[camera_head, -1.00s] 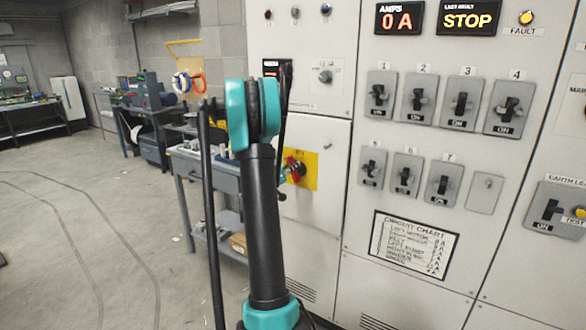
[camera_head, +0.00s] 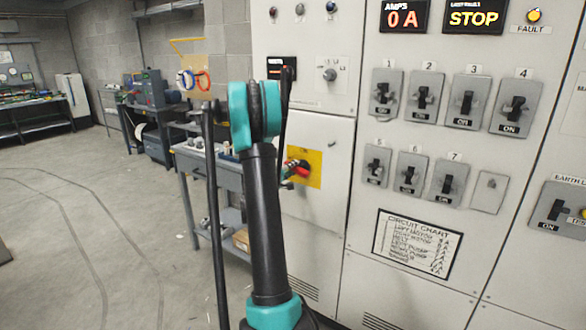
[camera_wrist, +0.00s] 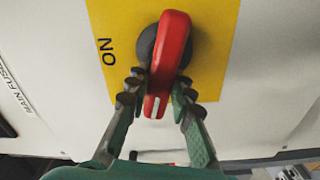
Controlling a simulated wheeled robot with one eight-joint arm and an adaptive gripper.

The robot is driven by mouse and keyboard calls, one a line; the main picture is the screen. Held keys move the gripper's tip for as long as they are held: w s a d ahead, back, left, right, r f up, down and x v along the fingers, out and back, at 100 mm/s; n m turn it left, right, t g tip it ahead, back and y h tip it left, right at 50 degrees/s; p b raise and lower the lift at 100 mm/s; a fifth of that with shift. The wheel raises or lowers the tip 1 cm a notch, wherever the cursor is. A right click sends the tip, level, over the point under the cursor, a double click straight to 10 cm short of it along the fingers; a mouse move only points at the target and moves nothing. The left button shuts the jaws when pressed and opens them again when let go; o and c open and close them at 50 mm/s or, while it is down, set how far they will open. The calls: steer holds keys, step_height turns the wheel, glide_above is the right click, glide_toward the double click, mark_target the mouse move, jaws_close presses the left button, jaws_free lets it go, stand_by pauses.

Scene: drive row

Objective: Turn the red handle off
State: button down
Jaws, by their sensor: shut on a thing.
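The red handle (camera_wrist: 174,42) is a rotary lever on a dark round base on a yellow plate (camera_wrist: 215,60) in the wrist view. Its white-marked end points down in that picture, away from the "ON" mark printed at the plate's left. My gripper (camera_wrist: 160,88) is shut on the handle's lower part, one finger on each side. In the head view the red handle (camera_head: 299,166) shows just right of my arm, on the yellow plate (camera_head: 315,176) of the grey cabinet. My arm hides part of the plate, and my gripper is hard to make out there.
The cabinet (camera_head: 320,212) carries numbered breaker switches (camera_head: 424,97), a circuit chart (camera_head: 417,245) and a lit STOP display (camera_head: 473,17). A grey workbench (camera_head: 226,176) stands close left of the cabinet. Open floor (camera_head: 90,230) lies farther left.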

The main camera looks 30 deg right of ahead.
steer(key=shift+s+d+f+n, duration=0.1)
steer(key=shift+f+n, duration=0.1)
steer(key=shift+n, duration=0.45)
steer(key=shift+s+d+f+n, duration=0.1)
steer(key=shift+f+n, duration=0.05)
steer(key=shift+n, duration=0.5)
steer(key=c, duration=1.3)
jaws_free()
steer(key=shift+w, duration=0.1)
steer(key=shift+a, duration=0.25)
steer(key=v, duration=1.1)
steer(key=shift+s+a, duration=0.2)
steer(key=shift+a, duration=0.05)
